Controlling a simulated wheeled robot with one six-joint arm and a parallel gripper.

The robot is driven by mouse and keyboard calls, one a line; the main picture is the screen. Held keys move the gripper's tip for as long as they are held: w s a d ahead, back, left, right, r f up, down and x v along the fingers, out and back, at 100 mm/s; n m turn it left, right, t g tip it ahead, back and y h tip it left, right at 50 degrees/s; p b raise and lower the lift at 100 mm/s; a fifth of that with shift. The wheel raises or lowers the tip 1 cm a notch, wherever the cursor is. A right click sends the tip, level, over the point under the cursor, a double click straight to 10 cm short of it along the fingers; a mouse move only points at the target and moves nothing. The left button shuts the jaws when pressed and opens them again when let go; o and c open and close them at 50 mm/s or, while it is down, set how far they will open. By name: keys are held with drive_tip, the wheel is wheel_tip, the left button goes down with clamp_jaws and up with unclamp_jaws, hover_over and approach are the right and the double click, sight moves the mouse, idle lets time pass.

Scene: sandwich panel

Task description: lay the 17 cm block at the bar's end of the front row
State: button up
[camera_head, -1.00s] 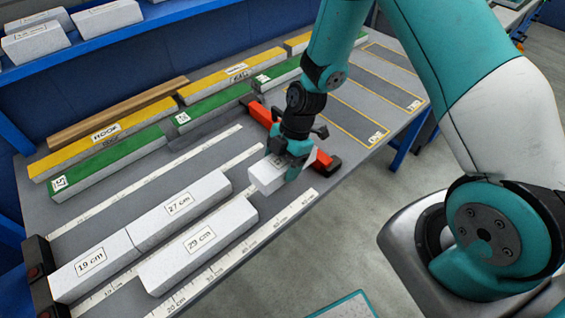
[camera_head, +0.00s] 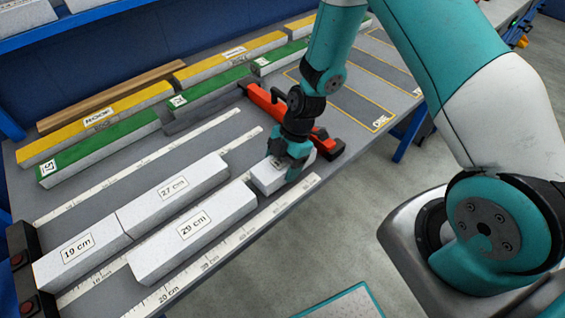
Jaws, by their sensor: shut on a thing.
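My gripper (camera_head: 291,170) is shut on a short white block (camera_head: 268,179), whose label is mostly hidden by the fingers. The block is low over or on the grey table, at the right of the front row; I cannot tell if it touches the surface. The front row's 29 cm block (camera_head: 165,252) lies to its left, with its right end close to the held block. The red bar (camera_head: 325,139) lies across the table just behind and right of my gripper, partly hidden by my wrist.
The 27 cm block (camera_head: 195,172) and 19 cm block (camera_head: 60,268) lie end to end in the row behind. A dark stop (camera_head: 22,270) stands at the left edge. Green and yellow blocks line the back. White scale strips (camera_head: 225,260) mark the table.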

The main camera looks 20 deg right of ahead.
drive_tip(key=shift+f+b, duration=0.5)
drive_tip(key=shift+f, duration=0.1)
drive_tip(key=o, duration=1)
drive_tip(key=b+v, duration=0.1)
drive_tip(key=v, duration=1.6)
drive_tip(key=shift+r, duration=0.35)
drive_tip(key=s+a+r+m, duration=0.5)
drive_tip(key=s+r+m, duration=0.2)
drive_tip(key=s, duration=0.3)
drive_tip(key=s+a+r+m+t, duration=0.1)
drive_tip(key=s+a+r+m, duration=0.4)
drive_tip(key=s, duration=0.5)
wheel_tip(320, 180, up, 2)
drive_tip(key=m, duration=0.2)
drive_tip(key=shift+s+r+m, duration=0.2)
drive_tip(key=shift+m, duration=0.1)
